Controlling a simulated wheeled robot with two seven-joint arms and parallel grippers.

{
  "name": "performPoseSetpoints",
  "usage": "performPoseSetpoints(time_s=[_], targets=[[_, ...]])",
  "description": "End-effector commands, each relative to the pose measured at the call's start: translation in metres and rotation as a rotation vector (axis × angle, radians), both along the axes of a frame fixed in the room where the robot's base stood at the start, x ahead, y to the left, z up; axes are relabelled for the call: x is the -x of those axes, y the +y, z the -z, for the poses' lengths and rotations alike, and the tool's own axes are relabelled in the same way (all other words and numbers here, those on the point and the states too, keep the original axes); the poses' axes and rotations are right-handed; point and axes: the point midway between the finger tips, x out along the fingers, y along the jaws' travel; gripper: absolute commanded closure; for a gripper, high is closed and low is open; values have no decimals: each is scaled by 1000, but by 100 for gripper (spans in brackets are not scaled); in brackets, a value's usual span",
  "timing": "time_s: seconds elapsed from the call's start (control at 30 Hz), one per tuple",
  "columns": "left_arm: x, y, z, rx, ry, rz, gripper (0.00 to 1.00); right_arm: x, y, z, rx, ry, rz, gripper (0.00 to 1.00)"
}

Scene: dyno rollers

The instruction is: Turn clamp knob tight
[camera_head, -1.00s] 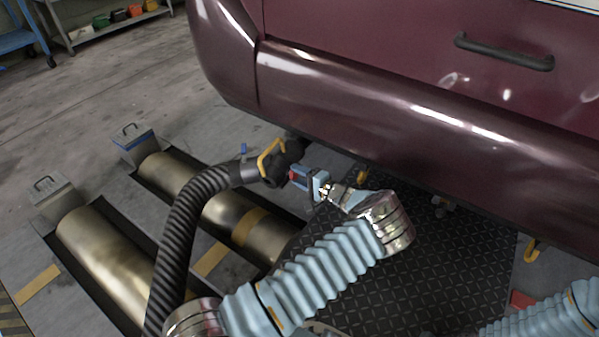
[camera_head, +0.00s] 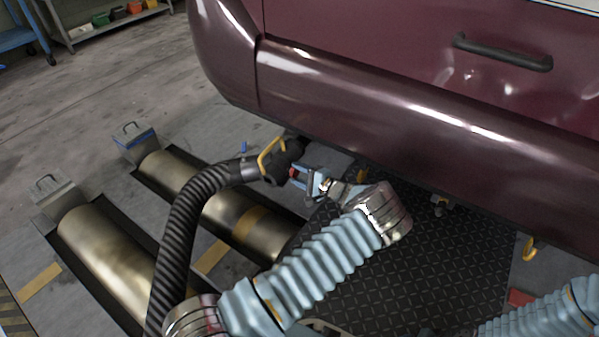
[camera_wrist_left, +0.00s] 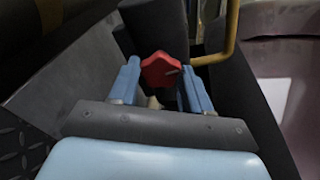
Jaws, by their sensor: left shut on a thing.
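The red clamp knob (camera_wrist_left: 161,70) is a small lobed knob between the fingers of my left gripper (camera_wrist_left: 157,82) in the left wrist view. The gripper is shut on it. In the head view my left gripper (camera_head: 300,175) reaches the black hose nozzle (camera_head: 283,160) under the car's rear edge, and only a bit of red shows at its fingertips. A yellow handle (camera_head: 268,152) arches over the nozzle; it also shows in the left wrist view (camera_wrist_left: 231,35). My right arm enters at the lower right, and its gripper is out of view.
The black ribbed hose (camera_head: 183,225) runs down from the nozzle beside my left arm. The maroon car (camera_head: 400,110) overhangs just behind the gripper. Brass rollers (camera_head: 105,255) lie in the floor at left, and a black tread plate (camera_head: 440,250) is at right.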

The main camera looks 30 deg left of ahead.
Motion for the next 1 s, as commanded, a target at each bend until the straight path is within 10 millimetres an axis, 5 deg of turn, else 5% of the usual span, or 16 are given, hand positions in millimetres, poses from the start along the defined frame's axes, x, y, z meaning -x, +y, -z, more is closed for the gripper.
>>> performPoseSetpoints(time_s=[0.03, 0.07, 0.2, 0.57, 1.0], targets=[[2, 1, 0, -1, 2, -4, 82, 0, 0, 0, 0, 0, 0, 50], [2, 1, 0, -1, 2, -5, 47, 0, 0, 0, 0, 0, 0, 50], [1, 1, 0, -1, 0, -3, 26, 0, 0, 0, 0, 0, 0, 50], [1, -5, -2, 0, -1, 0, 26, 0, 0, -1, 0, 0, 0, 50], [19, -98, -20, -1, 0, 1, 26, 1, 0, -13, 0, 2, -2, 50]])
